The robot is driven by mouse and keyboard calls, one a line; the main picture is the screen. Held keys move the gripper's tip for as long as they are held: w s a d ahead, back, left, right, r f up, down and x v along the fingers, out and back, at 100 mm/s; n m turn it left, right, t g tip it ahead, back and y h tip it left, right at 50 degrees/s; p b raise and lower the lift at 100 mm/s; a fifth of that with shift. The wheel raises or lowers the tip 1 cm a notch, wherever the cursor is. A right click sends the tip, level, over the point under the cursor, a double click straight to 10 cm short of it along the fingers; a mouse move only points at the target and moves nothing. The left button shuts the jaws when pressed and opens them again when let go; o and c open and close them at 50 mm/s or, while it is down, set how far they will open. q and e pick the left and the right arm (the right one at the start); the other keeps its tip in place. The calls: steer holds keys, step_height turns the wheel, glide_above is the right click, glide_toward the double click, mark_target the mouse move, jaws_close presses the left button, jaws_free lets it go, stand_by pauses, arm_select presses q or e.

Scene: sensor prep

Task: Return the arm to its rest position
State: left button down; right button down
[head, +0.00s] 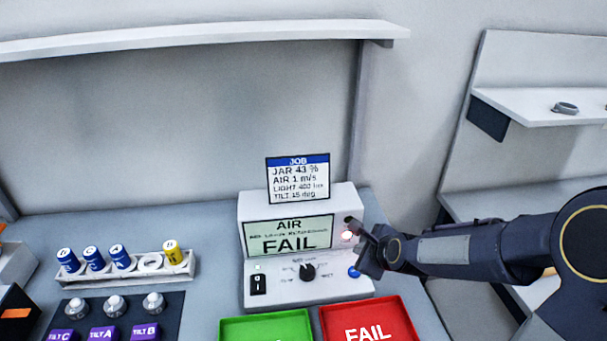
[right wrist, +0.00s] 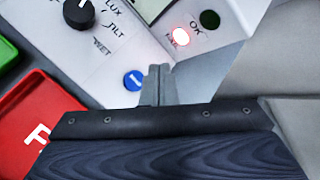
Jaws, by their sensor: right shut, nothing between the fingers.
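My right arm reaches in from the right in the head view, and its gripper (head: 359,250) is at the right side of the white test box (head: 245,240). The gripper is shut and empty. In the right wrist view the closed fingertips (right wrist: 158,70) are close to the blue button (right wrist: 133,80); I cannot tell whether they touch it. The box's screen (head: 290,236) reads AIR and FAIL, and a red lamp (right wrist: 180,37) is lit beside a dark OK lamp (right wrist: 209,19). My left gripper is not in view.
A green tray (head: 230,327) and a red FAIL tray (head: 400,310) lie in front of the box. A rack (head: 185,270) with blue and yellow cylinders stands left. A job card (head: 298,178) stands on the box. A shelf (head: 200,35) spans the back.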

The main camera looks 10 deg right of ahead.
steer(key=s+a+r+n+g+y, duration=0.1)
steer(key=s+a+r+n, duration=0.1)
steer(key=s+n, duration=1)
steer(key=s+a+r+n+g+y, duration=0.1)
steer(key=s+r+n, duration=0.4)
steer(key=s+n, duration=0.6)
steer(key=s+a+g, duration=0.1)
steer(key=s, duration=0.1)
steer(key=shift+s+n+g+y, duration=0.3)
steer(key=shift+s+n, duration=0.1)
steer(key=shift+r, duration=0.15)
